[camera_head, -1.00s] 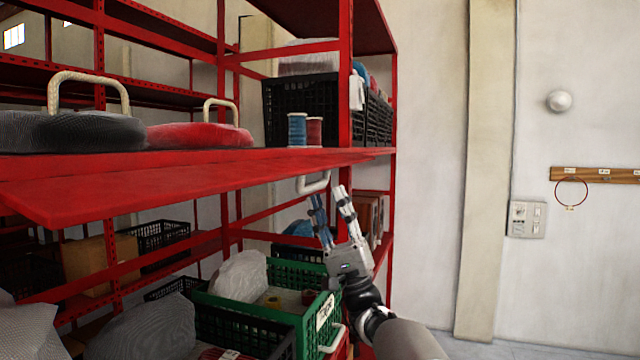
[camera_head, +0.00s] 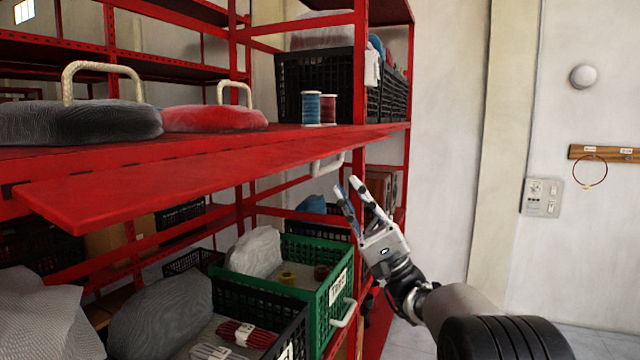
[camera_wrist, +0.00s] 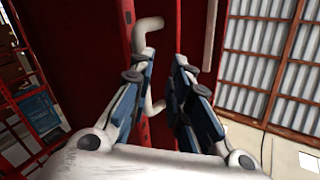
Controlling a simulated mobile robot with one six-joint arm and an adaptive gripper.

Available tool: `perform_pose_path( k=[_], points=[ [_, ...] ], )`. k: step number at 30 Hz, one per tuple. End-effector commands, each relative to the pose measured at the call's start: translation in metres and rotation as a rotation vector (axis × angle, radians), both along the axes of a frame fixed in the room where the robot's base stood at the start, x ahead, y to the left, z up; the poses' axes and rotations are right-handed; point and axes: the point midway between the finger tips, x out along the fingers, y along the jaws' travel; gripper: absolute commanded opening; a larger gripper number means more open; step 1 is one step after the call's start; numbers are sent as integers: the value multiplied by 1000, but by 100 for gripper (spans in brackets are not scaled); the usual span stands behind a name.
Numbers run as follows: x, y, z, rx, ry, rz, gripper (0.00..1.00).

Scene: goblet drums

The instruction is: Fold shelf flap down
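The red shelf flap (camera_head: 200,182) sticks out from the front of the red shelf as a long, nearly level panel. A white bent handle (camera_head: 328,166) hangs under its right part. My gripper (camera_head: 358,187) is just right of and below the handle, pointing up and to the left. In the wrist view the handle (camera_wrist: 149,36) shows beyond and between the parted fingers of my gripper (camera_wrist: 152,70), against a dark red surface. The fingers are open and hold nothing. I cannot tell whether they touch the handle.
Grey (camera_head: 75,124) and red (camera_head: 214,118) round bags with rope handles and two thread spools (camera_head: 311,108) sit on the shelf above the flap. A green crate (camera_head: 330,290) and a black crate (camera_head: 275,335) stand below. The floor at right is free.

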Motion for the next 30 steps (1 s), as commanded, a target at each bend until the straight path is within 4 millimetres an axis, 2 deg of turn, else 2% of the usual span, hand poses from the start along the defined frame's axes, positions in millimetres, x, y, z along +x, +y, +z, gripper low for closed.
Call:
perform_pose_path(
  k=[1,3,6,10,12,16,19,22,26,30],
  points=[
    [-17,-3,38,-72,75,81,11],
    [-38,-1,58,-175,230,205,7],
    [-74,0,73,-309,486,351,0],
    [-129,-1,73,-436,867,471,0],
    [-157,-4,65,-474,1060,501,0],
    [-197,-9,47,-500,1341,514,0],
    [-215,-12,35,-502,1464,512,0],
    [-221,-11,28,-501,1516,509,0],
    [-218,1,23,-503,1523,514,0],
    [-210,25,19,-506,1521,517,0]
  ],
)
